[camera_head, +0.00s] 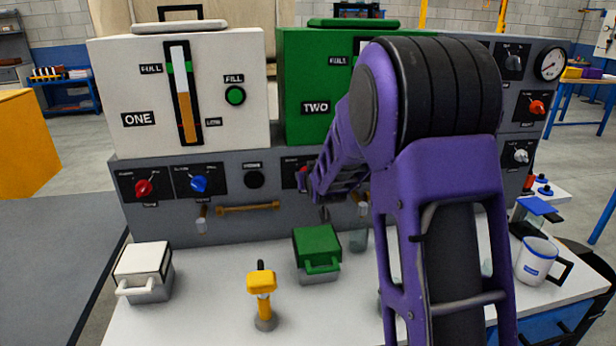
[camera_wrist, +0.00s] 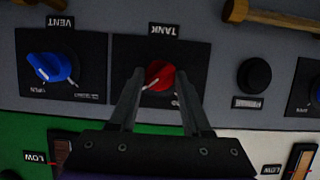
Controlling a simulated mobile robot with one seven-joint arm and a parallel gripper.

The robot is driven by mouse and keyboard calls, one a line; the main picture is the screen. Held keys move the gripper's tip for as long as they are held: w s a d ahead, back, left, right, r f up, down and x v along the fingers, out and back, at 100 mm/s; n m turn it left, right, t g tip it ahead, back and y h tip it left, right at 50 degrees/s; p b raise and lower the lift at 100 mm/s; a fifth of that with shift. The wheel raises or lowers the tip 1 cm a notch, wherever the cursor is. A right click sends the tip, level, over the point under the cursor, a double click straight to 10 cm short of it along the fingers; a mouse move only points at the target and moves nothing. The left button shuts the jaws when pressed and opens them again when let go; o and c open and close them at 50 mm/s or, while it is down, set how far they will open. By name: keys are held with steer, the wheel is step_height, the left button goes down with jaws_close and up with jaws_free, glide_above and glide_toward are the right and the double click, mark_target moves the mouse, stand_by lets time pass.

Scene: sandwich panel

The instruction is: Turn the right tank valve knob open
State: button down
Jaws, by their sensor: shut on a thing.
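The red tank knob (camera_wrist: 160,73) sits on a black plate on the grey panel, under the green tank marked TWO (camera_head: 305,75). My gripper (camera_wrist: 160,84) has one finger on each side of this knob and is shut on it. The wrist view is upside down, with the TANK label upright only when turned round. The knob's white pointer line slants and is partly hidden by the fingers. In the head view the knob (camera_head: 302,177) shows only a red sliver beside my purple arm.
A blue vent knob (camera_wrist: 50,68) and a black power button (camera_wrist: 254,75) flank it. Another red knob (camera_head: 144,187) and blue knob (camera_head: 199,184) sit under tank ONE (camera_head: 180,95). A yellow-handled tool (camera_head: 262,290), green box (camera_head: 317,250) and mug (camera_head: 537,260) stand on the bench.

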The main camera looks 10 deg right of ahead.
stand_by(0.5)
steer(key=shift+c, duration=1.8)
jaws_free()
